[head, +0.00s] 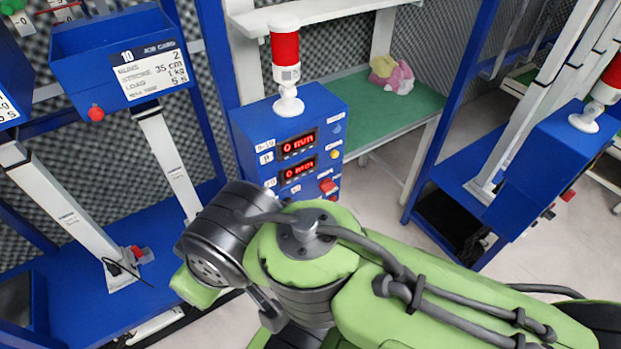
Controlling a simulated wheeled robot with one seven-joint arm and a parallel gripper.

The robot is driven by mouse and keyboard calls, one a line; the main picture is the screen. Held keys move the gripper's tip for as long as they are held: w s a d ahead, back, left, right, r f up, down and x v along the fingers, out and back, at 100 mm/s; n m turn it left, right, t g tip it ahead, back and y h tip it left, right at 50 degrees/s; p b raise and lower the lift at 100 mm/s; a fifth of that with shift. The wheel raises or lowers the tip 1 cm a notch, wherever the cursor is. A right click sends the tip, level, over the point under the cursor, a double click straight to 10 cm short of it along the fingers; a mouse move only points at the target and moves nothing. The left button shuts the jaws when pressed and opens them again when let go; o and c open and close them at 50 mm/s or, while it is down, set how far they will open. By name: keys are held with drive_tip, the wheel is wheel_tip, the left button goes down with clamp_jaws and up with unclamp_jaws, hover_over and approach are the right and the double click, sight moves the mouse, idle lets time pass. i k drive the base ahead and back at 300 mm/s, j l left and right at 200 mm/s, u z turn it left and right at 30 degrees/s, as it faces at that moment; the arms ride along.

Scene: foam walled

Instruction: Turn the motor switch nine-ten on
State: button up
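A blue control box (262,130) stands at the picture's centre, with a red beacon lamp (285,50) on top. Its front has two red displays, the upper display (298,145) and the lower display (299,170), both reading about 0 mm. My green and grey arm spans the lower right and passes just below the box, covering what is beneath. My gripper's fingers cannot be made out.
At left a blue test rig with a plate marked 10 (150,70) carries a red knob (96,113). A green bench (395,118) with a crumpled pink and yellow cloth (391,72) stands behind the box. Another blue box (565,165) stands at right. Pale floor shows between them.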

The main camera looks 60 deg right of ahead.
sight(327, 185)
drive_tip(key=z, duration=1.8)
